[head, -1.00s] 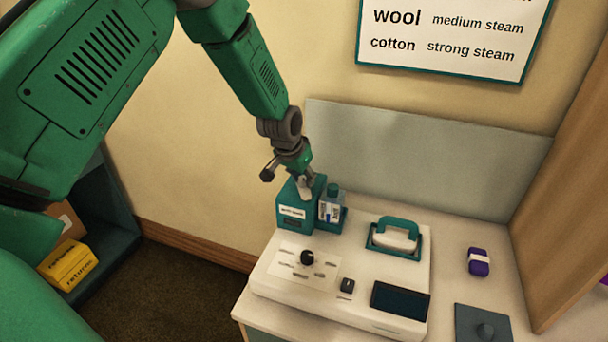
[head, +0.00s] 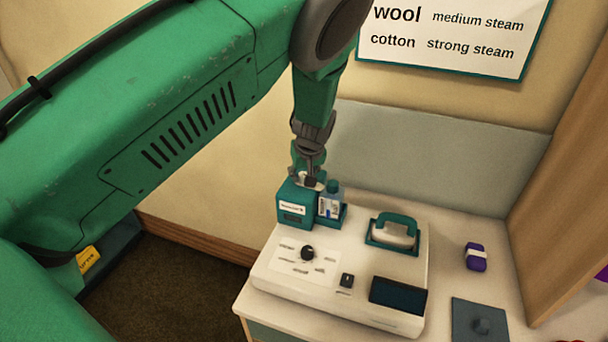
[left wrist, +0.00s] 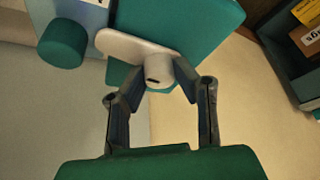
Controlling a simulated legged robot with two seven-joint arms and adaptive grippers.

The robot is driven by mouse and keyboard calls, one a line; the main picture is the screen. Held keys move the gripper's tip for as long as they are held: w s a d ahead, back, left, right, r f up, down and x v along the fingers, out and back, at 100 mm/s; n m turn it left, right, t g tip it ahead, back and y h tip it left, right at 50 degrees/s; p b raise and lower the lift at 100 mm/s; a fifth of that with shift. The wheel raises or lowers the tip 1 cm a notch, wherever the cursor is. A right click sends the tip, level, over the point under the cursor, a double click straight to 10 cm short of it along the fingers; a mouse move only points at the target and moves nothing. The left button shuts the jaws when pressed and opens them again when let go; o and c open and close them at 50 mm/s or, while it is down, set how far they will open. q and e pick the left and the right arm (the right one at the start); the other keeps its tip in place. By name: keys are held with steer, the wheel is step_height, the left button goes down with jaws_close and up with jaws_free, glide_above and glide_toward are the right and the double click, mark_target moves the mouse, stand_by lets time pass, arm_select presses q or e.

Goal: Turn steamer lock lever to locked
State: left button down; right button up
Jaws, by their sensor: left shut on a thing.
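The pale lever (left wrist: 125,45) sits on top of the teal box (head: 292,212) at the back left corner of the white steamer unit (head: 340,297). In the left wrist view it is a flat, rounded bar with a round hub (left wrist: 158,72). My left gripper (head: 309,182) is over the top of the teal box. In the left wrist view its fingers (left wrist: 161,80) are shut on the lever's hub, one on each side. The gripper hides much of the lever in the head view. My right gripper is not in view.
A bottle (head: 330,202) stands right beside the teal box. A black knob (head: 307,253), a small switch (head: 347,280), a dark screen (head: 398,295) and a teal-handled iron (head: 394,232) are on the unit. A purple object (head: 476,257) lies to the right.

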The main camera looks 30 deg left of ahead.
arm_select(q)
steer(key=shift+d+n+g+y, duration=0.1)
steer(key=shift+n+g+y, duration=0.2)
steer(key=shift+n, duration=0.6)
steer(key=c, duration=1.3)
jaws_free()
steer(key=shift+w, duration=0.1)
steer(key=shift+f, duration=0.1)
steer(key=shift+r, duration=0.6)
step_height(320, 180, up, 9)
steer(key=shift+w+f, duration=0.1)
steer(key=shift+f, duration=0.05)
